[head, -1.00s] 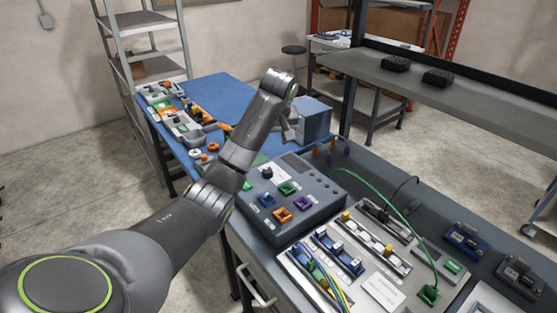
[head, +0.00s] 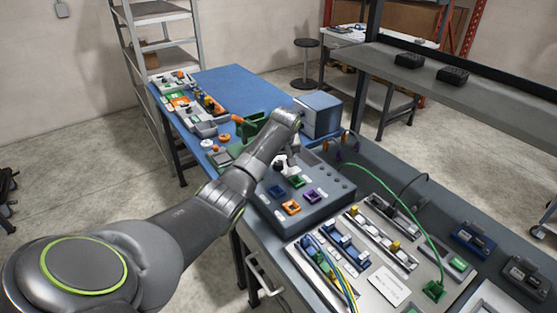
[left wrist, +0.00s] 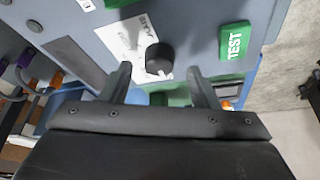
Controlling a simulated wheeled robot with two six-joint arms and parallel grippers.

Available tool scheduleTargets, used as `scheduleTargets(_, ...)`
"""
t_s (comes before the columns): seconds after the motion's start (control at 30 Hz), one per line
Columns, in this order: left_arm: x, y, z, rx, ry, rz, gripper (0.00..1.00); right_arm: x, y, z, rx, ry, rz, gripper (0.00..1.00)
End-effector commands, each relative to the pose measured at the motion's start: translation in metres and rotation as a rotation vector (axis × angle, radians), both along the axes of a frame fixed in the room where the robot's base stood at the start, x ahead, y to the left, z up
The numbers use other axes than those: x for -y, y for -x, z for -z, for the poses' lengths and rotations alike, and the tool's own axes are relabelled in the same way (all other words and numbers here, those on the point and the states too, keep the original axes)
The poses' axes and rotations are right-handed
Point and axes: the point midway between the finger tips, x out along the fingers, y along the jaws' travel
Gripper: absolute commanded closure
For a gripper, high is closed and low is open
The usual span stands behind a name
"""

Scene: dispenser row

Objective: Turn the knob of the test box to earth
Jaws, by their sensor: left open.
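The grey-blue test box (head: 325,208) stands on the near workbench in the head view, with blue, orange, purple and green sockets on top. Its panel (left wrist: 195,20) fills the upper part of the left wrist view. The round black knob (left wrist: 158,58) sits by a white label whose markings I cannot read, with a green TEST plate (left wrist: 234,41) to its right. My left gripper (head: 284,163) is over the far left part of the box. Its open fingers (left wrist: 158,72) are on either side of the knob in the left wrist view, not closed on it. My right gripper is out of view.
A panel with sockets, yellow and blue wires and a green cable (head: 430,215) lies right of the box. A blue bench (head: 235,85) with parts stands behind. A raised grey shelf (head: 480,100) is at the right, and a blue box (head: 318,115) stands beyond the arm.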

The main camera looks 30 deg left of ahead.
Motion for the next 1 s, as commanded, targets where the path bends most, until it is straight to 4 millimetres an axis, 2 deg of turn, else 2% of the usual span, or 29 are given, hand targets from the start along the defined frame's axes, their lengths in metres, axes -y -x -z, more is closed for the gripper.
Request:
scheduleTargets(0.23,-0.005,-0.005,0.017,0.000,0.000,0.000,0.45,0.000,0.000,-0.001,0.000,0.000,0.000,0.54)
scheduleTargets(0.6,-0.006,-0.006,0.019,0.001,0.000,0.000,0.45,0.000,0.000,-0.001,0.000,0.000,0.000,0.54)
scheduleTargets(0.93,-0.006,-0.006,0.019,0.001,0.000,0.000,0.88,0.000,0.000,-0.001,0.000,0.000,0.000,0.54)
scheduleTargets(1.0,-0.006,-0.006,0.019,0.001,0.000,0.000,0.89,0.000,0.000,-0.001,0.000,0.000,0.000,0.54)
